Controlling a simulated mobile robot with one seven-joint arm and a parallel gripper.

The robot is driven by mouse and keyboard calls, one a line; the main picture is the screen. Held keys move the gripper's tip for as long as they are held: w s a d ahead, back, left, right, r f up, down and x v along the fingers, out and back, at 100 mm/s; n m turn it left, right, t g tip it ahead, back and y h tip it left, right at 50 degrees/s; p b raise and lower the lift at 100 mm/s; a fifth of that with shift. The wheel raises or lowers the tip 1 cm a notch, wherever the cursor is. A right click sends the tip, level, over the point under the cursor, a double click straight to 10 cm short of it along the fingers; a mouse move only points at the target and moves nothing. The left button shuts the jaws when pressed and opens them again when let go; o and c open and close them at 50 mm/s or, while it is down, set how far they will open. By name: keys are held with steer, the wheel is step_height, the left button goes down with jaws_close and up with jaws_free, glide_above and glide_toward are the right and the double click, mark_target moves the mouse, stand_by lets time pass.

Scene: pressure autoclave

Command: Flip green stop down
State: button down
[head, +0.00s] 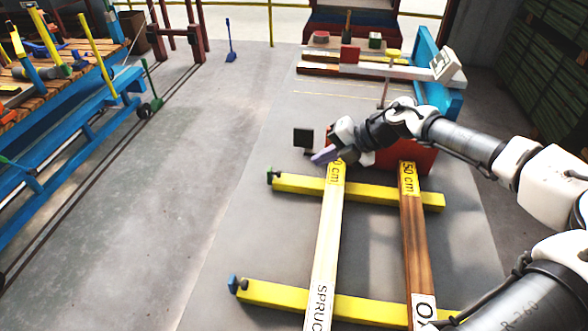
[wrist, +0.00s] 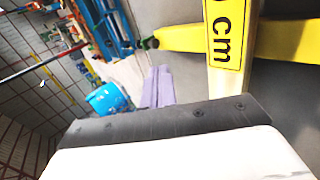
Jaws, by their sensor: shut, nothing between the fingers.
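A small green stop (head: 269,174) sits at the left end of the far yellow bar (head: 300,185). The fingers also show in the wrist view (wrist: 158,84). A blue stop (head: 232,284) stands at the left end of the near yellow bar (head: 320,304).
The pale spruce board (head: 327,250) and a brown board (head: 413,240) lie across both yellow bars. A red block (head: 400,157) is under my arm. A blue workbench (head: 70,125) is at left. The floor between is clear.

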mark_target(281, 175)
steer(key=p+x, duration=0.2)
steer(key=x, duration=0.8)
steer(key=shift+p, duration=0.3)
steer(key=shift+w+a, duration=0.1)
steer(key=shift+w, duration=0.1)
steer(key=shift+r, duration=0.1)
